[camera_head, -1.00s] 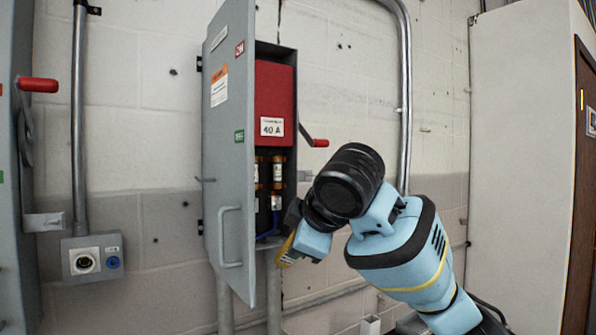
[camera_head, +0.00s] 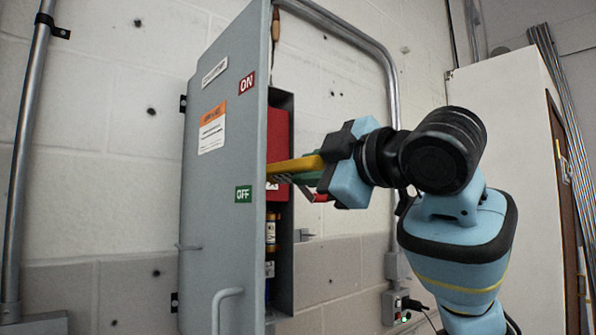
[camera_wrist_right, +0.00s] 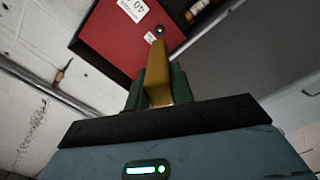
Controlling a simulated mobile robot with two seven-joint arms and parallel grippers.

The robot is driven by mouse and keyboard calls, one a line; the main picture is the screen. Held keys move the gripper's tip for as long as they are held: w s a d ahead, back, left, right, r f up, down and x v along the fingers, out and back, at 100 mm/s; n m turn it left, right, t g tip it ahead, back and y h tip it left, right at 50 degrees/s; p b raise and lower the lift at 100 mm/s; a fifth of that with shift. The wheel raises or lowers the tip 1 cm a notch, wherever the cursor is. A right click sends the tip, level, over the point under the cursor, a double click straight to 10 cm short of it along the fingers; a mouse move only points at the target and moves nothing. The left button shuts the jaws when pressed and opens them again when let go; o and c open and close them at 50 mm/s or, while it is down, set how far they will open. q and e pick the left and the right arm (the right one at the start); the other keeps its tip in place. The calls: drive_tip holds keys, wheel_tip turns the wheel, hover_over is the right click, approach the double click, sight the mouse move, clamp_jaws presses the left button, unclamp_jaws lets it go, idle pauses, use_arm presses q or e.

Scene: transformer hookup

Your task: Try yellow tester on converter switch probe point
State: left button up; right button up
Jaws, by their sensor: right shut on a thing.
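My right gripper (camera_head: 308,177) is shut on the yellow tester (camera_head: 296,165). The tester points left into the open grey switch box (camera_head: 282,100), in front of its red panel (camera_head: 278,130). In the right wrist view the tester (camera_wrist_right: 158,75) sticks out between the green fingers (camera_wrist_right: 160,92). Its tip is close to a small dark round spot (camera_wrist_right: 160,30) at the red panel's lower edge. I cannot tell whether they touch. In the head view the box door hides the tip. My left gripper is not in view.
The box's grey door (camera_head: 225,160) stands open left of the tester, marked ON and OFF. A red lever end (camera_head: 321,198) shows just below my gripper. Fuses (camera_head: 270,232) sit below the red panel. A metal conduit (camera_head: 375,52) runs at right.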

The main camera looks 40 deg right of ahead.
sight(279, 182)
drive_tip(key=shift+s, duration=0.15)
drive_tip(key=shift+w+a, duration=0.1)
drive_tip(key=shift+w, duration=1.6)
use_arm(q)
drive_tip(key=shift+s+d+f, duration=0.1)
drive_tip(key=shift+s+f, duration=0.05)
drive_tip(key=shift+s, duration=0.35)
use_arm(e)
drive_tip(key=shift+w+a, duration=0.15)
drive_tip(key=shift+w, duration=1.95)
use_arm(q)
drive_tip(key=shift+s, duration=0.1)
use_arm(e)
drive_tip(key=shift+w, duration=0.55)
